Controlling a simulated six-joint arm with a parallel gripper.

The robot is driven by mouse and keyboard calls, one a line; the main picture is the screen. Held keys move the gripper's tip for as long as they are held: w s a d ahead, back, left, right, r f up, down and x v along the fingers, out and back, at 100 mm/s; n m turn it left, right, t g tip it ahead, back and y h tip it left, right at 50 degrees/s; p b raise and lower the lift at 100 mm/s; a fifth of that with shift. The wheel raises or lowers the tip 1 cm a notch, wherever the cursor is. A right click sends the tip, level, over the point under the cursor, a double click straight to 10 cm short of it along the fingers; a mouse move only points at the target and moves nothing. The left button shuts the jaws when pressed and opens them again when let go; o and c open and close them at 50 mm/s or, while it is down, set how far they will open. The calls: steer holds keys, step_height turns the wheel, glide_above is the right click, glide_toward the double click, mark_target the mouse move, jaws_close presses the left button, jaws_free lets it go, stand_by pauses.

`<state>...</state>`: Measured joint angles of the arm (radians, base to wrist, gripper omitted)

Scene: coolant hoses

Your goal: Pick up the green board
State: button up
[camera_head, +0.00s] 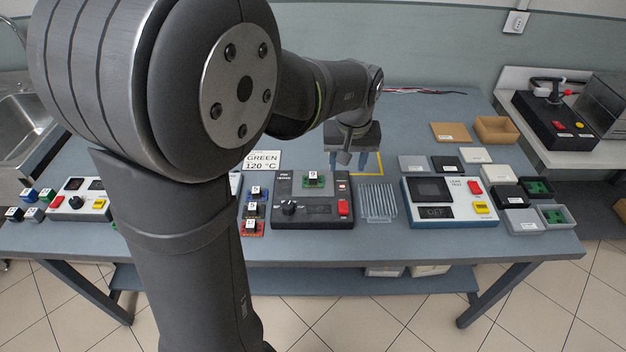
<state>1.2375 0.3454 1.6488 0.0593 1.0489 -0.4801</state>
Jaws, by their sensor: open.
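A small green board (313,182) with a dark part and a white label on it sits on the grey top plate of a black tester (284,215). My gripper (354,161) hangs behind and to the right of this board, above the table, and is apart from it. Its fingers are open, with nothing seen between them. A white card (262,159) reading "GREEN 120 °C" stands at the back left of the tester.
Small blue and red boards (251,227) stand left of the tester. A finned grey block (377,203) and a white leak tester (450,215) are to its right. Open boxes with green inside (555,217) are at far right. My arm hides part of the table's left.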

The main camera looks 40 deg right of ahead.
steer(key=w+d+r, duration=0.2)
steer(key=w+r, duration=0.1)
steer(key=w, duration=0.9)
glide_above(313, 175)
steer(key=shift+g+y, duration=0.4)
steer(key=f, duration=1)
steer(key=shift+s+d+f, duration=0.15)
steer(key=shift+s+f, duration=0.1)
steer(key=shift+s, duration=0.05)
steer(key=shift+w+f, duration=0.15)
steer(key=shift+f, duration=1.45)
steer(key=shift+w+f, duration=0.15)
steer(key=shift+f, duration=1.45)
jaws_close()
steer(key=shift+r, duration=0.1)
